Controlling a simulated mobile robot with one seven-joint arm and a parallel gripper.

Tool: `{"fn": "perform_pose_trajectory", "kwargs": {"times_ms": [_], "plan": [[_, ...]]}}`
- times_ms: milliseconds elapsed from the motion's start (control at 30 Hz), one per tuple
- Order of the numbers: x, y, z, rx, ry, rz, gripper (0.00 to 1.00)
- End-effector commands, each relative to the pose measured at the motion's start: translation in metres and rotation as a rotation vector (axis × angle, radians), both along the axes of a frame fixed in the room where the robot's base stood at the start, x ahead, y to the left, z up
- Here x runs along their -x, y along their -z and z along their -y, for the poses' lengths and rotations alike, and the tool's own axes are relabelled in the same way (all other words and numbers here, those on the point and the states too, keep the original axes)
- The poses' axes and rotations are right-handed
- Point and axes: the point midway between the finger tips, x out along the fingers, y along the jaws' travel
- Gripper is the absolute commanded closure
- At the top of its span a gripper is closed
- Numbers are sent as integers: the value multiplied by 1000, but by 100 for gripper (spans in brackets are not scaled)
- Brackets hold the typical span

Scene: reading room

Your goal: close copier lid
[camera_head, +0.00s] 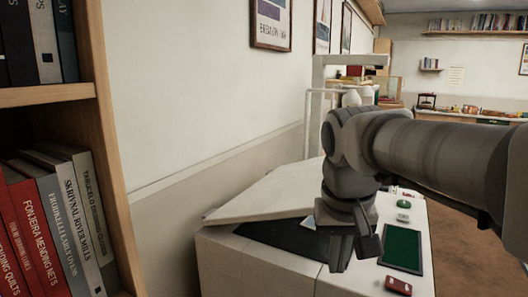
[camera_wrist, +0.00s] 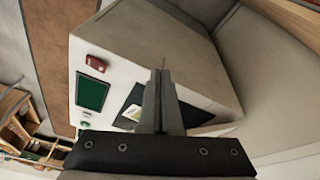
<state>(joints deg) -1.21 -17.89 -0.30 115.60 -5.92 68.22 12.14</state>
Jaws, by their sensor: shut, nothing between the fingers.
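The copier (camera_head: 265,268) is a pale box with a green screen (camera_head: 401,249) and a red button (camera_head: 398,286) on its right side. Its pale lid (camera_head: 265,192) is partly open, tilted low above the dark glass (camera_head: 285,236). My gripper (camera_head: 343,258) is shut and empty, pointing down over the copier top, right of the lid's raised edge. In the wrist view my closed fingers (camera_wrist: 160,75) are in front of the dark glass (camera_wrist: 193,115), with the green screen (camera_wrist: 91,94) and red button (camera_wrist: 96,63) to their left. My arm hides part of the lid's far side.
A bookshelf (camera_head: 105,170) with books stands close on the left. The wall (camera_head: 190,80) runs behind the copier. A green button (camera_head: 403,204) and small items lie at the far end of the panel. Brown floor (camera_head: 465,235) is open on the right.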

Motion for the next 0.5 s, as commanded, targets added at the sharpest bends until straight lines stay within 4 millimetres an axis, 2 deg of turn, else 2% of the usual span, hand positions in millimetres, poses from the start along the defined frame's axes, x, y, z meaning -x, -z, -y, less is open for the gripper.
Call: {"fn": "perform_pose_trajectory", "kwargs": {"times_ms": [33, 100, 300, 500], "plan": [[-15, -32, 2, 7, 23, -30, 100], [-33, -55, 5, 20, 59, -68, 100], [-84, -112, 12, 64, 170, -169, 100], [-133, -157, 18, 122, 292, -262, 100]]}}
